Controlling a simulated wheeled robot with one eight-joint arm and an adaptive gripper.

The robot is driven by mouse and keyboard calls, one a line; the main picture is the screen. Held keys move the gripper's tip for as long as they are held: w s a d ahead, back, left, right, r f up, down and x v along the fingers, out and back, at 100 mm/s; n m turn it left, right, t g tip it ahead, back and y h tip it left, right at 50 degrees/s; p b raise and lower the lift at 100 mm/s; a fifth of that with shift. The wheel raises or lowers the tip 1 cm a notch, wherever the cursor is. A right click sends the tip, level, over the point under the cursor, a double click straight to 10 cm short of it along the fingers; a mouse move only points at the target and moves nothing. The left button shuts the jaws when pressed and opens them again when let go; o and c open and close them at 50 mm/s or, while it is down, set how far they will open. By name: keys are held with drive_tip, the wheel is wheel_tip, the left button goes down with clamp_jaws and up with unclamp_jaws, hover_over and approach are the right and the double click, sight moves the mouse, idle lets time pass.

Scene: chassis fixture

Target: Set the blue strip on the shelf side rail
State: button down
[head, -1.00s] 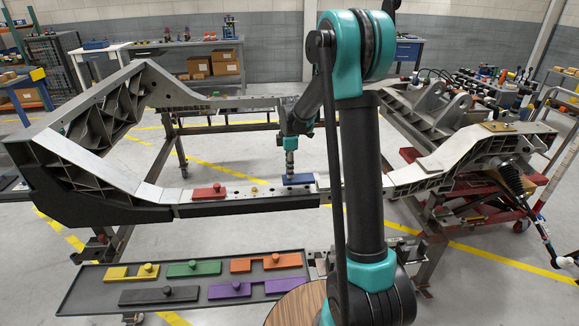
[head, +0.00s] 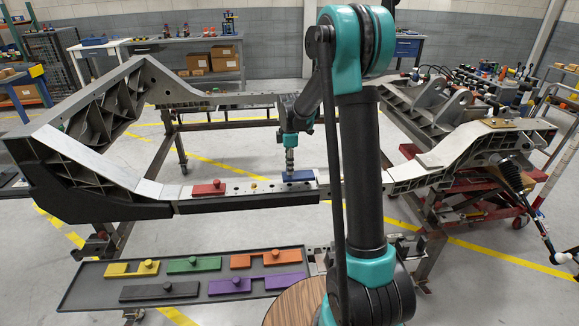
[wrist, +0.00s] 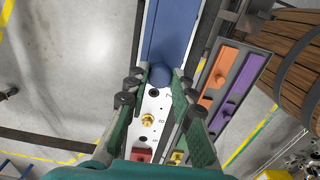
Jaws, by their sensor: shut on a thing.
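The blue strip (head: 298,176) is a flat bar at the right part of the near side rail (head: 232,189), a pale rail with holes. In the wrist view the strip (wrist: 172,35) runs along the rail (wrist: 153,106), its round knob between my fingertips. My gripper (head: 289,171) points down and is shut on the strip at this knob; it also shows in the wrist view (wrist: 163,77). The strip lies at or very close to the rail's top; I cannot tell whether it touches. My arm's column hides the rail just to the right.
A red strip (head: 208,188) sits on the rail to the left, with a small brass knob (head: 253,186) between. A dark tray (head: 88,292) in front holds yellow, green, orange, purple and dark strips. A round wooden top (head: 294,305) stands close by.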

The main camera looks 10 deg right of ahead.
drive_tip(key=shift+f, duration=0.1)
drive_tip(key=shift+f, duration=1.25)
drive_tip(key=c, duration=1.2)
unclamp_jaws()
drive_tip(key=shift+r, duration=4.05)
